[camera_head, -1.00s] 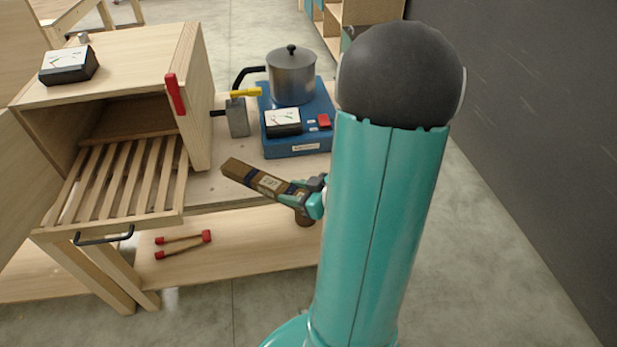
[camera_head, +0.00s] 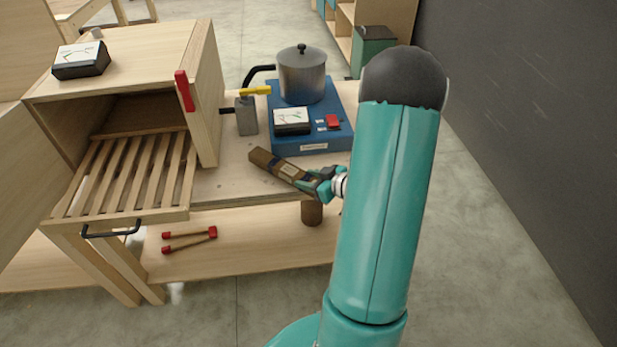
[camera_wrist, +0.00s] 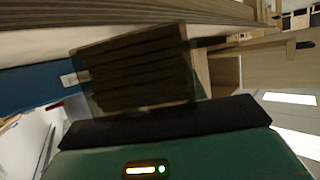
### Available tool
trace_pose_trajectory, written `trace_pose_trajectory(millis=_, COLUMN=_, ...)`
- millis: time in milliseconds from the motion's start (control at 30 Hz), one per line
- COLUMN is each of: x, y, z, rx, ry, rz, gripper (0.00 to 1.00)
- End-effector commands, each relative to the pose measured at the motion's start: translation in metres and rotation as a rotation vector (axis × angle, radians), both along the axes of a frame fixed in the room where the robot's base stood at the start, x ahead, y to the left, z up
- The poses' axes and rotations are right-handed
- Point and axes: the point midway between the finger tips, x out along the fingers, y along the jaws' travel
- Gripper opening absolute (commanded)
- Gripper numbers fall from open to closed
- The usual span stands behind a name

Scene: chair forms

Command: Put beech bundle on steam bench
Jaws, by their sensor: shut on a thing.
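The beech bundle (camera_head: 276,166) is a short stack of brown wooden strips with dark bands. It also fills the middle of the wrist view (camera_wrist: 135,70). My gripper (camera_head: 318,183) is shut on its right end and holds it tilted, its far end up and to the left. The steam bench (camera_head: 228,178) is a pale wooden bench. The bundle appears over the bench's front part, in front of the blue hot plate; whether it touches the top I cannot tell.
A steel pot (camera_head: 302,75) stands on the blue hot plate (camera_head: 312,136). Left is an open wooden steam box (camera_head: 207,100) with a pulled-out slatted rack (camera_head: 125,213). Red-tipped tongs (camera_head: 190,238) lie on the lower shelf.

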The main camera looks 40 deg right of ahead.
Motion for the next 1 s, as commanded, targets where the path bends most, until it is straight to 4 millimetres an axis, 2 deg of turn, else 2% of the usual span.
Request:
trace_pose_trajectory(millis=267, x=0.021, y=-0.017, z=-0.021, rx=0.001, ry=-0.002, rz=0.0, gripper=0.1)
trace_pose_trajectory(millis=667, x=0.023, y=-0.018, z=-0.026, rx=0.001, ry=-0.002, rz=-0.001, gripper=0.1)
trace_pose_trajectory(millis=700, x=0.022, y=-0.018, z=-0.026, rx=0.001, ry=-0.001, rz=-0.001, gripper=0.49)
trace_pose_trajectory(millis=767, x=0.022, y=-0.018, z=-0.025, rx=0.001, ry=0.0, rz=-0.001, gripper=0.61)
trace_pose_trajectory(millis=1000, x=0.022, y=-0.018, z=-0.025, rx=0.001, ry=0.0, rz=-0.001, gripper=0.63)
